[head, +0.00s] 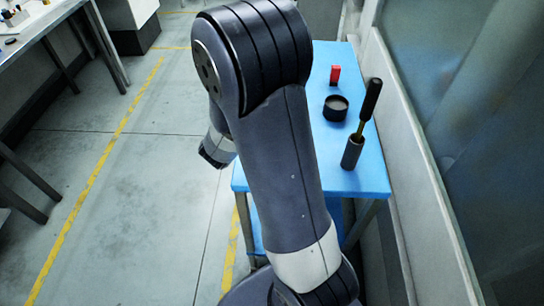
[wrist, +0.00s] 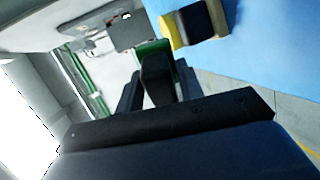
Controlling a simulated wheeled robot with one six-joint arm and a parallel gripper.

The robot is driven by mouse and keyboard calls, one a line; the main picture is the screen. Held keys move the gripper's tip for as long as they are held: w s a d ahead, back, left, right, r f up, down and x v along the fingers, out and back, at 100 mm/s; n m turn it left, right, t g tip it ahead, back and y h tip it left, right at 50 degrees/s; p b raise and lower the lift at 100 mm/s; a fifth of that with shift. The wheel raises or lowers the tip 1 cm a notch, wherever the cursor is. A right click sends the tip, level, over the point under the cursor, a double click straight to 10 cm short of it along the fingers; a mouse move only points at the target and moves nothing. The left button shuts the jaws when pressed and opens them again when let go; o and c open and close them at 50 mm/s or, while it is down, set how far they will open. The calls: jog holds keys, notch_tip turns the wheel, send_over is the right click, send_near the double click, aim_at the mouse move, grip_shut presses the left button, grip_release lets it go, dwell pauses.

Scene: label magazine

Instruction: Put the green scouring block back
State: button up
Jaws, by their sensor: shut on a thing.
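In the wrist view my gripper (wrist: 158,82) is shut on the green scouring block (wrist: 151,47). A green edge of the block shows beyond the dark fingers, and the rest of it is hidden by them. The block is close to the edge of the blue table top (wrist: 262,50), beside a yellow and dark block (wrist: 196,23). I cannot tell whether the two touch.
In the head view the blue table (head: 358,178) carries a red block (head: 335,75), a round black pot (head: 335,109) and a dark holder (head: 352,152) with a black-handled tool (head: 371,97) standing in it. A wall and window run along its right side. Open floor lies left.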

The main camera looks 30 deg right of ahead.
jog(key=s+d+m+g+y+p, duration=0.1)
jog(key=s+d+m+g+y, duration=0.15)
jog(key=s+m+g, duration=0.3)
jog(key=s+d+m+g+y, duration=0.2)
jog(key=s+d+m+g, duration=0.2)
jog(key=s, duration=0.2)
jog(key=w+a+r+m+t+y+p, duration=0.1)
jog(key=w+a+r+m+y+p, duration=0.1)
jog(key=a+m+y, duration=0.5)
jog(key=f, duration=0.3)
jog(key=f+n, duration=0.1)
jog(key=f, duration=0.2)
jog(key=a+f+n, duration=0.1)
jog(key=f, duration=0.2)
jog(key=shift+f+h, duration=0.1)
jog(key=shift+h, duration=0.25)
jog(key=o, duration=0.9)
jog(key=r, duration=0.8)
jog(key=s+r, duration=0.1)
jog(key=r, duration=0.3)
jog(key=shift+s+a, duration=0.1)
jog(key=shift+a, duration=0.25)
